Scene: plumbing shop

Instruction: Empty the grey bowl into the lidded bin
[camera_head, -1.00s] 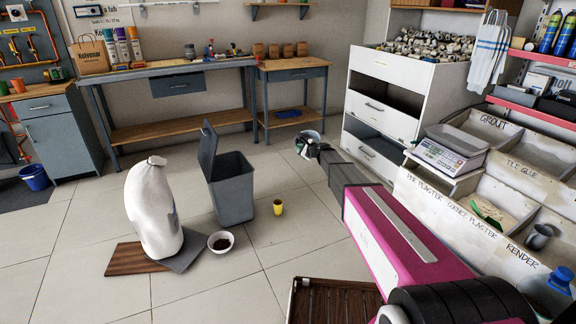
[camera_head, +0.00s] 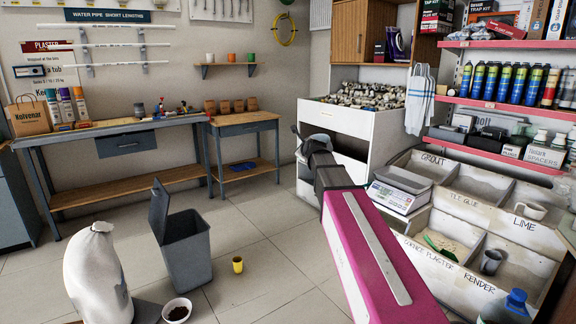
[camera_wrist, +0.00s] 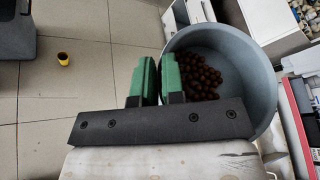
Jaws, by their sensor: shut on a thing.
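The grey bowl (camera_wrist: 262,82) shows in the wrist view with many small brown balls (camera_wrist: 200,75) inside. My gripper (camera_wrist: 158,80) is shut on its near-left wall, the green-padded fingers at the rim. In the head view my gripper (camera_head: 314,143) is at the end of the raised arm, in front of the white drawer unit, and largely hides the bowl. The grey bin (camera_head: 187,258) stands on the floor to the left with its lid (camera_head: 159,215) swung up, its mouth open. The bowl is to the right of the bin, apart from it.
A yellow cup (camera_head: 238,265) stands right of the bin. A white bowl with dark contents (camera_head: 177,311) and a white sack (camera_head: 97,275) are at its left front. A workbench (camera_head: 120,132) is behind; labelled compartments (camera_head: 470,215) fill the right.

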